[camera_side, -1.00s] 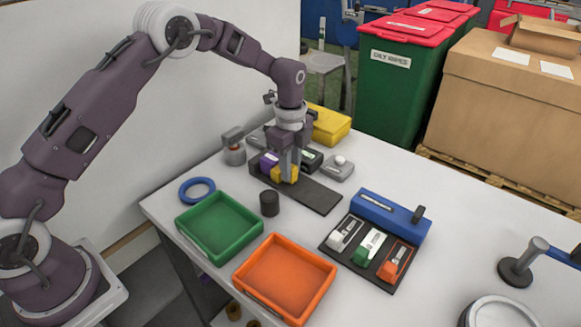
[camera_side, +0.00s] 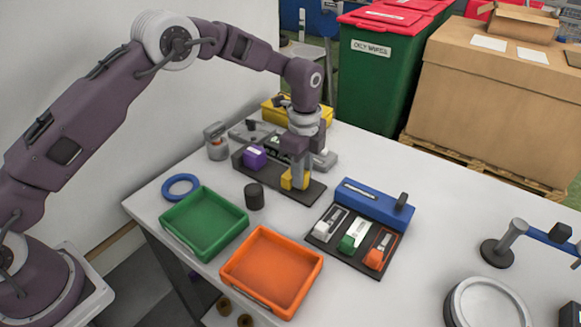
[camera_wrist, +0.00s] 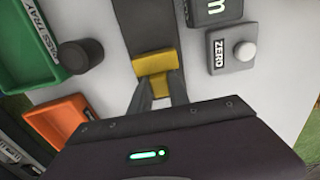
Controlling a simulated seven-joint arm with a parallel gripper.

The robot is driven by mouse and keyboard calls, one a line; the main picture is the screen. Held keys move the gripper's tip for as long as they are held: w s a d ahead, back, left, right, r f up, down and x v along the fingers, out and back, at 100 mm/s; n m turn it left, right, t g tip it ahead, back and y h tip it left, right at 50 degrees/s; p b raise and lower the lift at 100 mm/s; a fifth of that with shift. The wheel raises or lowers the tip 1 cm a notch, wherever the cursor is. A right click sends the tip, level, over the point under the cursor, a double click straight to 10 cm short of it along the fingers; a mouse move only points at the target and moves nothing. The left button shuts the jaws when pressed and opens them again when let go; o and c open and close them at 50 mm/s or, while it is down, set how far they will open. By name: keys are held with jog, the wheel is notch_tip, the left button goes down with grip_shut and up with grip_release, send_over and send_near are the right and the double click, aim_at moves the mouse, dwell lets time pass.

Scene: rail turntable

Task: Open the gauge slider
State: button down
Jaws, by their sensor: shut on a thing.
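The gauge has a dark flat rail (camera_side: 312,193) lying on the white table. A purple block (camera_side: 253,157) sits toward its left end, and a yellow slider block (camera_side: 287,182) stands farther right along it, with a gap between the two. My gripper (camera_side: 298,185) points down and is shut on the yellow block, partly hiding it in the side view. In the wrist view, the fingers (camera_wrist: 157,95) meet at the yellow block (camera_wrist: 156,63), with the rail (camera_wrist: 148,25) running beyond it. The purple block is not visible there.
A grey box labelled ZERO (camera_wrist: 231,50) with a white button stands beside the rail. A black cylinder (camera_side: 254,196), green tray (camera_side: 203,246), orange tray (camera_side: 245,289) and blue block (camera_side: 375,203) stand nearer the front. Bare rail lies right of the yellow block.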

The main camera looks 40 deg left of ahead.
jog(key=c, duration=1.3)
grip_release()
jog(key=shift+d, duration=0.3)
jog(key=shift+c, duration=0.2)
jog(key=shift+o, duration=0.5)
jog(key=shift+a, duration=0.1)
jog(key=shift+r, duration=0.1)
notch_tip(320, 180, up, 7)
